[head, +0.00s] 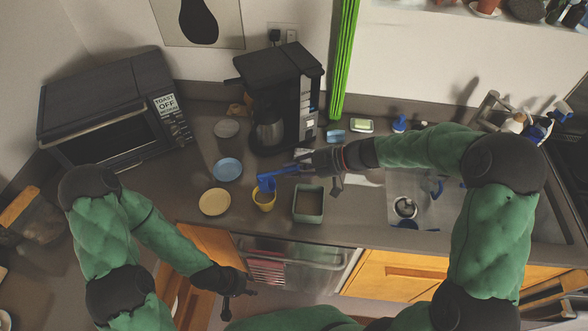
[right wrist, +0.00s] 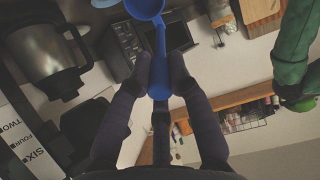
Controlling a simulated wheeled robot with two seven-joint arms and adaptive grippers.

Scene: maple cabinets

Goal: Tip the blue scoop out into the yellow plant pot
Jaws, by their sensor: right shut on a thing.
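My right gripper (head: 302,165) is shut on the handle of the blue scoop (head: 266,183). In the right wrist view, the scoop's blue handle (right wrist: 159,72) lies between the two dark fingers, with its bowl at the top edge. In the head view the bowl is directly over the small yellow plant pot (head: 264,201) and overlaps its rim; it looks tipped. I cannot see any contents of the scoop, and the pot's inside is partly hidden by the bowl. My left gripper (head: 240,297) is empty in front of the counter edge, its fingers apart.
A yellow plate (head: 215,202) and a blue plate (head: 228,169) lie left of the pot. A green-grey square container (head: 308,204) stands to its right. The coffee maker (head: 278,95) stands behind, the toaster oven (head: 115,108) at left, the sink (head: 415,200) at right.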

